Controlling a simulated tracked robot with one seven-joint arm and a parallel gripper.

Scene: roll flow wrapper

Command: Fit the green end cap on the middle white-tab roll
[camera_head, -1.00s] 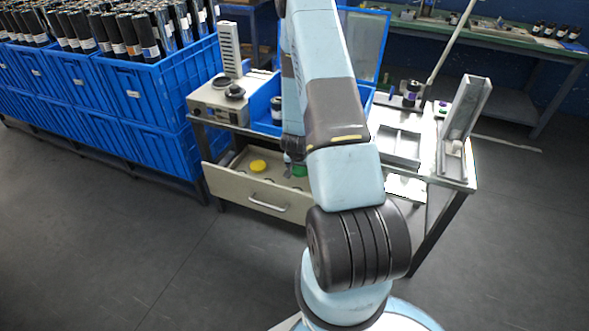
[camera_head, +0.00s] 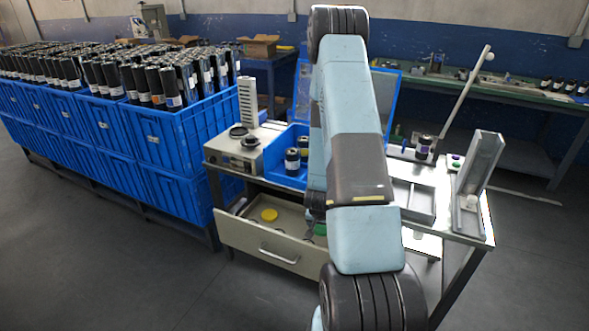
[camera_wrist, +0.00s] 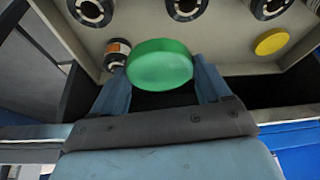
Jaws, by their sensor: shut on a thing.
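The green end cap (camera_wrist: 160,66) is a round disc between the two fingers of my gripper (camera_wrist: 160,85) in the wrist view, and the gripper is shut on it. In the head view a bit of the green cap (camera_head: 320,229) shows beside my arm, over the right part of the open drawer. My arm hides most of the gripper there. Short dark rolls with white labels (camera_head: 292,161) stand in the blue bin on the bench. I cannot tell which one is the middle white-tab roll.
The open drawer (camera_head: 262,252) holds a yellow cap (camera_head: 269,214) and several dark ring-shaped pieces, clearer in the wrist view (camera_wrist: 186,8). A dark roll (camera_head: 424,148) stands at the bench's back right, near an upright metal channel (camera_head: 478,175). Blue crates (camera_head: 190,140) of rolls stand left.

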